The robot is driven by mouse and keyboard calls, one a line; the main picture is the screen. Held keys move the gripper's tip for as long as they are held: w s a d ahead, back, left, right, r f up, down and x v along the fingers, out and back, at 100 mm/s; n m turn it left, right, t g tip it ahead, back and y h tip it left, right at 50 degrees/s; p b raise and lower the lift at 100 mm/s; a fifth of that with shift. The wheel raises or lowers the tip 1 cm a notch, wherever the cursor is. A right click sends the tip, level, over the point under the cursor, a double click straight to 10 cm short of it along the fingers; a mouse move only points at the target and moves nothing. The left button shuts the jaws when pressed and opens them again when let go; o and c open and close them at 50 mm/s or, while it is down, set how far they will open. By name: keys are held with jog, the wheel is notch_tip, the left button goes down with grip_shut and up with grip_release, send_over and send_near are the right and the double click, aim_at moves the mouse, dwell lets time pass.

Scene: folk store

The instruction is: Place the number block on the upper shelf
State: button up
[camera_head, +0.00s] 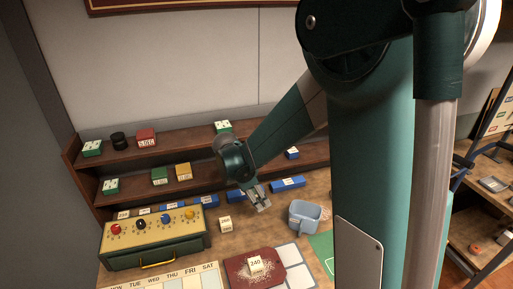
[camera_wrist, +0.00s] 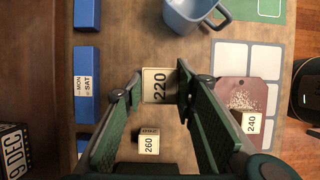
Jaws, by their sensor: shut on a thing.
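A cream number block marked 220 (camera_wrist: 159,86) is between the fingertips of my gripper (camera_wrist: 158,93) in the wrist view. In the head view my gripper (camera_head: 258,199) is over the table, in front of the shelves, and is shut on this block. The block is hard to make out there. A block marked 260 (camera_wrist: 149,145) stands on the table and also shows in the head view (camera_head: 225,224). A block marked 240 (camera_head: 256,264) is on a dark red tray (camera_head: 236,272). The upper shelf (camera_head: 180,142) runs along the wall and holds several small boxes.
The lower shelf (camera_head: 135,195) holds green and yellow boxes. Blue blocks (camera_head: 287,184) line the table's back. A yellow-topped knob box (camera_head: 153,232) stands at left, a blue-grey cup (camera_head: 305,214) at right. The upper shelf has free room between its red and right-hand green boxes.

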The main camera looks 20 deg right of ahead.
notch_tip(320, 180, up, 41)
jog(key=n+t+p, duration=0.2)
jog(key=n+p, duration=0.2)
jog(key=p, duration=0.5)
send_over(199, 133)
jog(key=a, duration=0.2)
notch_tip(199, 133, down, 5)
jog(key=shift+s+d+r, duration=0.1)
jog(key=shift+s, duration=0.15)
jog(key=shift+f, duration=2.9)
jog(key=shift+f, duration=2.1)
